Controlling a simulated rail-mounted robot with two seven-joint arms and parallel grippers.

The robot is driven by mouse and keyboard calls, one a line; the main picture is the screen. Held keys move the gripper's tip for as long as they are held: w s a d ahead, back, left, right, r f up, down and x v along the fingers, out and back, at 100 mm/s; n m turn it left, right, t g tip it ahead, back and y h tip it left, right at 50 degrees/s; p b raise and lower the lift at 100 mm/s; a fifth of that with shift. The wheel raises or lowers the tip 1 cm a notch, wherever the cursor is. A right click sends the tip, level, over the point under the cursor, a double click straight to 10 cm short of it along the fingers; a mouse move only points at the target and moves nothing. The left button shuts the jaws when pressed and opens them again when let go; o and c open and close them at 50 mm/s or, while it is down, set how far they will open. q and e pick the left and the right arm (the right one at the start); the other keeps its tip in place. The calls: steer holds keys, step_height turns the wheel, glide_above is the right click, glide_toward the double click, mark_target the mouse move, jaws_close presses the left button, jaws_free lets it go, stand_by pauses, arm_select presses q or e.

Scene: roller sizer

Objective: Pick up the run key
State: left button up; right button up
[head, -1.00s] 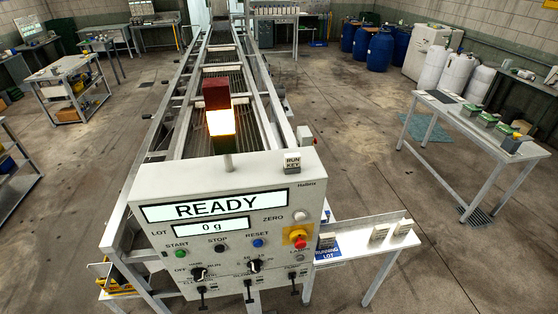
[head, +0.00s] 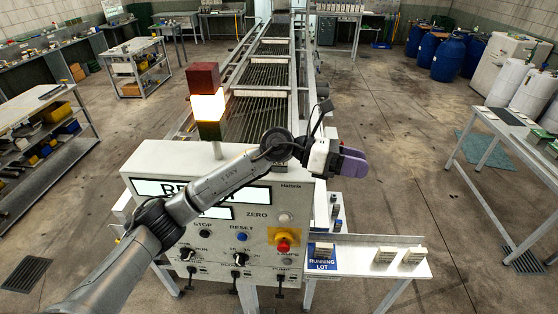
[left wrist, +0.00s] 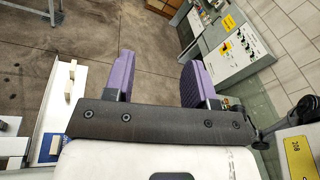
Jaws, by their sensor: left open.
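My left gripper (head: 362,163) has purple fingers and reaches across the front of the sizer's console (head: 150,165), just right of its top right corner. In the left wrist view the two fingers (left wrist: 157,68) stand wide apart, with only floor between them. The run key is not clearly visible now. Its place on the console top, near the right end, is covered by my left arm in the head view. My right gripper is not in view.
A lit signal tower (head: 207,105) rises from the console. A white side shelf (head: 350,265) holds several small pale blocks, with a blue RUNNING LOT label at its left end. A bench (head: 480,128) stands at the right. The floor between is clear.

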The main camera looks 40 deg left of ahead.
arm_select(q)
steer(key=a+f+g+y, duration=0.1)
steer(key=a+y, duration=0.1)
steer(key=a, duration=0.1)
steer(key=a+f+m+y, duration=0.1)
steer(key=a+y, duration=0.1)
steer(key=a, duration=0.2)
steer(key=w+a+f+m+g+y, duration=0.1)
steer(key=a+y, duration=0.2)
steer(key=a, duration=0.1)
steer(key=shift+g, duration=0.3)
steer(key=a+y, duration=0.1)
steer(key=a, duration=0.2)
steer(key=s+a+g+y, duration=0.1)
steer(key=a+y, duration=0.1)
steer(key=a, duration=0.1)
steer(key=s+a+y, duration=0.1)
steer(key=a, duration=0.2)
steer(key=shift+a+r+g, duration=0.15)
steer(key=shift+a+g, duration=0.2)
steer(key=shift+g, duration=0.05)
steer(key=shift+a+f+y, duration=0.1)
steer(key=shift+f+y, duration=0.1)
steer(key=shift+y, duration=0.1)
steer(key=p+x, duration=0.1)
steer(key=x, duration=0.1)
steer(key=shift+f, duration=0.4)
steer(key=shift+x, duration=0.85)
steer(key=shift+r, duration=0.1)
jaws_close()
